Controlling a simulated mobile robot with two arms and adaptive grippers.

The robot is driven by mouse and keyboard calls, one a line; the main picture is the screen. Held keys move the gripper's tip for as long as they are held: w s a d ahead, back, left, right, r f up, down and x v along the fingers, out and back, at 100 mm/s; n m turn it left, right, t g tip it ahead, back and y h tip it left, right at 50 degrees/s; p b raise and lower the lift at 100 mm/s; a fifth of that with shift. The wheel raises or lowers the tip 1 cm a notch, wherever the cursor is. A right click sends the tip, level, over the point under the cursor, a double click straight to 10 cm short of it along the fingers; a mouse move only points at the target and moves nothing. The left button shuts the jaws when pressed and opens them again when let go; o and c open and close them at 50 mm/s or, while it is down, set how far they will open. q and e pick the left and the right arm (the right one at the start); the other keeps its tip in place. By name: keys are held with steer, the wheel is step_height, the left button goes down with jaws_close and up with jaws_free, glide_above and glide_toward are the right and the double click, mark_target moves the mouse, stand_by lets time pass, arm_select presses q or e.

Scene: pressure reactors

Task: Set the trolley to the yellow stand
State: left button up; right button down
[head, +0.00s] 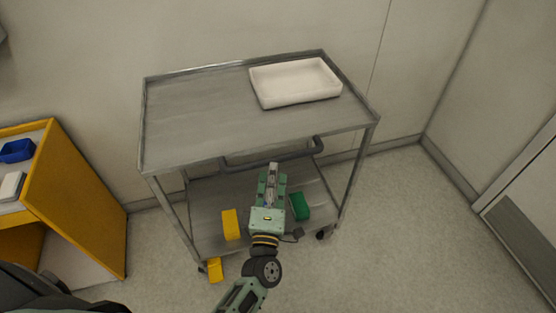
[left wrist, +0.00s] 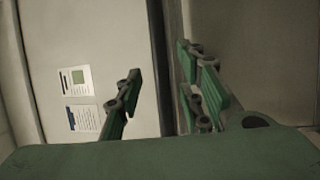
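The trolley (head: 195,120) is a grey metal cart with two shelves, standing against the back wall. Its handle (head: 285,154) is a dark bar along the front edge, below the top shelf. The yellow stand (head: 85,200) is at the left, apart from the trolley. My left gripper (head: 273,172) is in front of the trolley, its tips overlapping the handle in the picture; contact cannot be told. In the left wrist view its fingers (left wrist: 162,82) are apart, with no clearly held object between them. My right gripper is not in view.
A white tray (head: 296,82) rests on the trolley's top. A yellow block (head: 231,224) and a green block (head: 299,206) are on its lower shelf. Another yellow piece (head: 215,270) is by its front left wheel. A blue bin (head: 17,150) sits on the stand. Floor at the right is clear.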

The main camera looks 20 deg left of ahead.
mark_target(275, 160)
arm_select(q)
steer(key=x, duration=0.5)
steer(key=shift+w+p, duration=0.35)
jaws_close()
